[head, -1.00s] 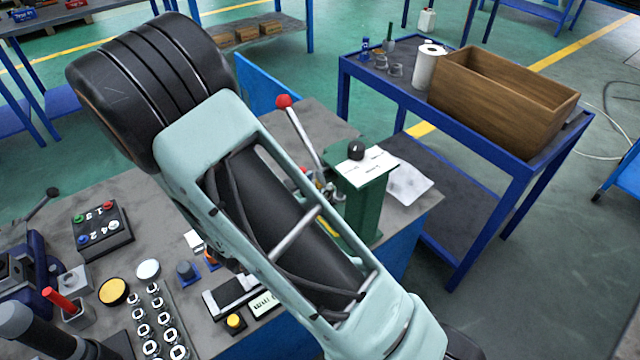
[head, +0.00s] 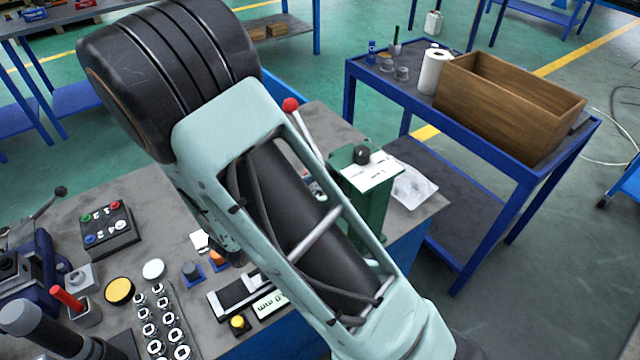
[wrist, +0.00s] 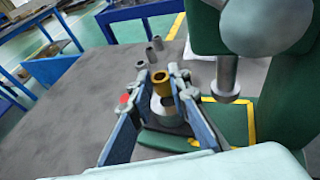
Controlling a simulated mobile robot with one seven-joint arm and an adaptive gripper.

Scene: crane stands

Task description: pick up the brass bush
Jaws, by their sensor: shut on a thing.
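The brass bush (wrist: 161,84) is a small gold-coloured ring with an open top, seen in the wrist view. My gripper (wrist: 162,80) has its two fingers on either side of the bush and is shut on it. The bush is upright, just above or on a round pale metal piece (wrist: 167,112); I cannot tell whether they touch. In the head view my own arm hides the gripper and the bush.
A green press (head: 365,210) stands close by; its ram (wrist: 226,78) hangs right of my gripper. Two grey cylinders (wrist: 154,48) stand beyond. The bench carries a button box (head: 107,228) and several sockets (head: 162,320). A wooden box (head: 505,105) stands on a blue table.

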